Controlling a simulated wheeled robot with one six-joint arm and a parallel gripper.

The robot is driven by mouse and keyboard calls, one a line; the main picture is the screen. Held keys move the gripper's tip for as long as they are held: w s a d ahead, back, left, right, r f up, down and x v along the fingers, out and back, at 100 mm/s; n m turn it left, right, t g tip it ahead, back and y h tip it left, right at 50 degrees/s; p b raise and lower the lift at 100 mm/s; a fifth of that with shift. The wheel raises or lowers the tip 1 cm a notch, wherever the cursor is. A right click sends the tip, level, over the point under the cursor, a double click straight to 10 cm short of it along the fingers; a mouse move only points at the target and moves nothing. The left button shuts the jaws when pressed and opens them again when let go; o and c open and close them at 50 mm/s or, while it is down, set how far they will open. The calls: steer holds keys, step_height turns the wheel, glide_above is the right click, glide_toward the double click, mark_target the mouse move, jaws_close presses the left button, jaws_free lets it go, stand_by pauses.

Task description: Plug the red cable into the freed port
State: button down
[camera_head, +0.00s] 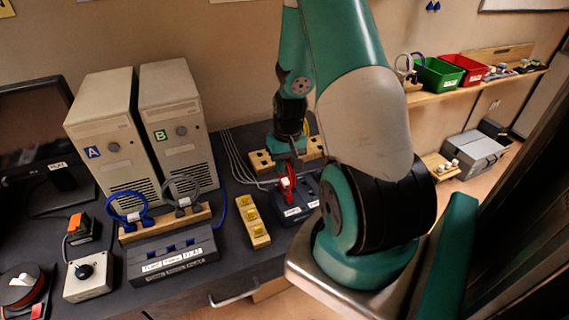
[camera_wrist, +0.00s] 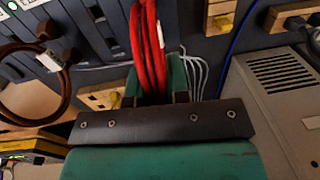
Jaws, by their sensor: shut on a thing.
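My gripper (camera_head: 287,172) is shut on the red cable (camera_head: 288,190), just above a dark port box (camera_head: 292,214) on the bench. In the wrist view, loops of the red cable (camera_wrist: 148,40) run up between the green fingers of my gripper (camera_wrist: 154,90). The cable's plug end is hidden, and I cannot tell whether it touches the box. A second dark port box (camera_head: 172,262) with white labels lies at the left. I cannot tell which port is the freed one.
Computer towers A (camera_head: 105,135) and B (camera_head: 178,120) stand behind the left box. A wooden rack (camera_head: 140,233) holds blue and grey cables. A wooden strip with yellow pieces (camera_head: 253,220) lies between the boxes. In the wrist view, a dark brown cable (camera_wrist: 62,95) hangs at left.

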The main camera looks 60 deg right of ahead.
stand_by(0.3)
steer(key=shift+c, duration=1.9)
jaws_free()
steer(key=r+p, duration=0.4)
steer(key=r, duration=0.1)
steer(key=r+p, duration=0.2)
steer(key=shift+s+d+r, duration=0.2)
steer(key=shift+d+r, duration=0.05)
